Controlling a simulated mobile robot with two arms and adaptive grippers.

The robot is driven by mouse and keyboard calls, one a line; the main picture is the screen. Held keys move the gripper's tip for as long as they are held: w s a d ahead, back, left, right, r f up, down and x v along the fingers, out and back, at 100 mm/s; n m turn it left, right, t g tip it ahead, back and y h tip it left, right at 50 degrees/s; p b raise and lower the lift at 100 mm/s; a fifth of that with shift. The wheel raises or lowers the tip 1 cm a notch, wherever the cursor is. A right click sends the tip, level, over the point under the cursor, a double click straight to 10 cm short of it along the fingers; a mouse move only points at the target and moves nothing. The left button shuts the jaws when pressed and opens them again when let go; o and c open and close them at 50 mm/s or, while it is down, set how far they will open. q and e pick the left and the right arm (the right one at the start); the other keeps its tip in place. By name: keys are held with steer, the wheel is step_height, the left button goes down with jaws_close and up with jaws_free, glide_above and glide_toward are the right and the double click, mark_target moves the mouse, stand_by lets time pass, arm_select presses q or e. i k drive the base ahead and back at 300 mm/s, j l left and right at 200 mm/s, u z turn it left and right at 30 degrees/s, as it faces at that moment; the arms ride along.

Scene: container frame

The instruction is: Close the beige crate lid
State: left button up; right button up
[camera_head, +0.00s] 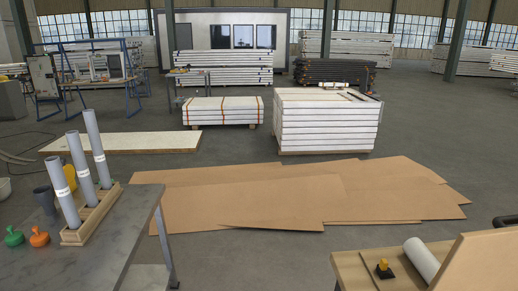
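A beige box-like crate (358,271) stands at the bottom right, cut off by the picture edge. A beige panel (487,264), which looks like its lid, stands tilted up at the crate's right side, so the crate appears open. A white roll (421,259) and a small yellow-and-black item (384,268) lie at the crate, beside the panel. The panel's lower part and its hinge side are out of view.
A grey table (120,235) at the left holds grey tubes (82,175) in a wooden rack and small green and orange items. Flat cardboard sheets (250,200) cover the floor ahead. A dark curved piece (506,221) shows at the right edge.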

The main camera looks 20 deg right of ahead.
mark_target(487, 260)
steer(key=i+z, duration=0.45)
steer(key=i, duration=1.3)
steer(key=z, duration=0.45)
steer(key=i+z, duration=0.15)
steer(key=z, duration=0.25)
steer(key=j+z, duration=0.1)
steer(key=z, duration=0.35)
steer(key=i+j+z, duration=0.1)
steer(key=z, duration=2.1)
steer(key=k+u, duration=0.45)
